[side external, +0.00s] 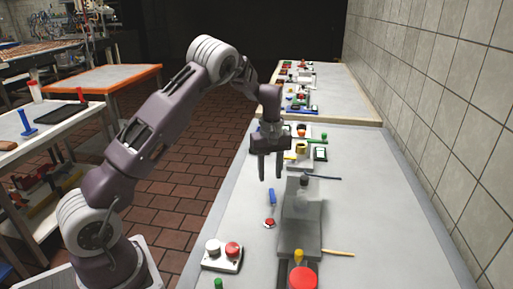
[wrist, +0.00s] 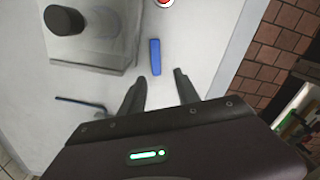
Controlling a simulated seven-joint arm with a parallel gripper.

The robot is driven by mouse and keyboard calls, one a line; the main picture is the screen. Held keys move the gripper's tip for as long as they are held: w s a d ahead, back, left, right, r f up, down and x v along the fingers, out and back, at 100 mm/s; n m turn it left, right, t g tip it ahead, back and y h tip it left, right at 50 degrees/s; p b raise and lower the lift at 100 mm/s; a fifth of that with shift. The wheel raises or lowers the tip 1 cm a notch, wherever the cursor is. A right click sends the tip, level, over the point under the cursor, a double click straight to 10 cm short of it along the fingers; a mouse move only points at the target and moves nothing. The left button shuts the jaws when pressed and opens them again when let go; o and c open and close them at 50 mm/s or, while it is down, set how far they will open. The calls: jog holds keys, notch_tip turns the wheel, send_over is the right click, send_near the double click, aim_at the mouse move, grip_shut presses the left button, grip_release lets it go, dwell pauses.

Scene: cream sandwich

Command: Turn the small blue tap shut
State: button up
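A small blue bar (side external: 271,196), the only piece that looks like the blue tap's handle, is on the light grey table just left of a grey block. In the wrist view the blue bar (wrist: 155,57) lies just beyond my fingertips, roughly in line with the gap between them. My gripper (side external: 270,180) points down above the table, apart from the bar. Its two fingers (wrist: 161,76) are spread with nothing between them. The bar's mount and how far it is turned cannot be made out.
A grey block (side external: 300,238) with a dark knob (wrist: 64,20) stands beside the bar. A red button (side external: 269,222) is nearer the camera. A dark blue rod (side external: 322,178) lies right of the block. A two-button box (side external: 222,265) is at front left. The wall bounds the right.

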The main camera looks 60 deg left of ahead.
jog(key=s+d+r+m+t, duration=0.1)
jog(key=s+d+r+m, duration=0.1)
jog(key=s+d+r, duration=0.4)
jog(key=s+d+r+m+t+h, duration=0.1)
jog(key=s+d+r, duration=0.5)
jog(key=r, duration=0.7)
jog(key=s+m+t, duration=0.1)
jog(key=s+m, duration=0.1)
jog(key=shift+s+d+r, duration=0.25)
jog(key=shift+s+r, duration=0.05)
jog(key=shift+r, duration=0.05)
